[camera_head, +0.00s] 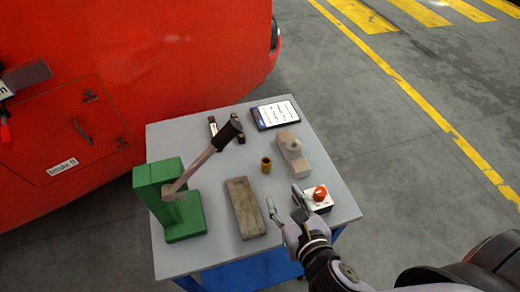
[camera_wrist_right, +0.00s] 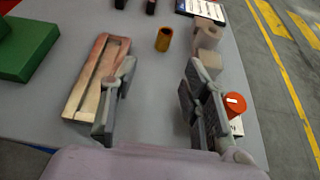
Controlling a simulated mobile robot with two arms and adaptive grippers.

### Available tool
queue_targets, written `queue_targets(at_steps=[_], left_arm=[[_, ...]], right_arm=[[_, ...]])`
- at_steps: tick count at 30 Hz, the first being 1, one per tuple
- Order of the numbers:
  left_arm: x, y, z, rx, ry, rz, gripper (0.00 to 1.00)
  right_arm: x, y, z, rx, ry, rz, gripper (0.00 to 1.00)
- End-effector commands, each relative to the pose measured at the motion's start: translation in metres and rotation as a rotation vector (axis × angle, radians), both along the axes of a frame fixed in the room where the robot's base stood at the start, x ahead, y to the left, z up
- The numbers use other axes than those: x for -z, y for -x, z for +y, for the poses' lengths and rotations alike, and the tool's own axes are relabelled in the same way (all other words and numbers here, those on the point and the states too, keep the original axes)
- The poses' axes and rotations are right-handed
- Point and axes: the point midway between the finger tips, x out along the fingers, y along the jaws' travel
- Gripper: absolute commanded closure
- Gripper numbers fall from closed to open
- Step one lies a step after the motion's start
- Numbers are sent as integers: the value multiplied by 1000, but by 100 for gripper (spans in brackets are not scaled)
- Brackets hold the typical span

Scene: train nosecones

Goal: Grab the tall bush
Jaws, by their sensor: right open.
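The bush, a small brass-yellow hollow cylinder (camera_head: 266,165), stands upright on the grey table near its middle. It also shows in the right wrist view (camera_wrist_right: 164,39), top centre, with its dark bore facing up. My right gripper (camera_head: 284,201) is open and empty over the table's front part, nearer to me than the bush. In the right wrist view the two fingers (camera_wrist_right: 158,85) are spread apart, and the bush lies beyond the gap between their tips, not touched. My left gripper is not in view.
On the grey table (camera_head: 175,130) stand a green stand (camera_head: 183,218) with a hammer-like tool (camera_head: 205,158), a recessed block (camera_head: 245,207), a beige block (camera_head: 291,155), a red button box (camera_head: 319,199) close beside my right gripper, and a tablet (camera_head: 275,114). A red train (camera_head: 150,60) is behind.

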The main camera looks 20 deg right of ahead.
Motion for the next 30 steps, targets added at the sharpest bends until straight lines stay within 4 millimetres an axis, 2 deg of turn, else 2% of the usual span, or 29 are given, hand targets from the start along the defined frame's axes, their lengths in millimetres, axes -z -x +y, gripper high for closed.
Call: queue_targets(at_steps=[3, 5, 12, 16, 20, 27, 30], left_arm=[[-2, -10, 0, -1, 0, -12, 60], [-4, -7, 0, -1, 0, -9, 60], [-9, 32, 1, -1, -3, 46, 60], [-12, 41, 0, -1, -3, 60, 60], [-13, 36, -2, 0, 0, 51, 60], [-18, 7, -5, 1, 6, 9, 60], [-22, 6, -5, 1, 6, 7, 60]], right_arm=[[-1, -5, 0, -2, 7, -4, 57], [1, -13, 0, -1, 8, -6, 57], [20, -61, 1, 0, 7, -6, 57], [31, -86, 2, 1, 6, -5, 57], [40, -104, 3, 0, 5, -4, 57], [46, -118, 2, 0, 6, -4, 57], [51, -130, 0, 1, 3, -2, 57]])
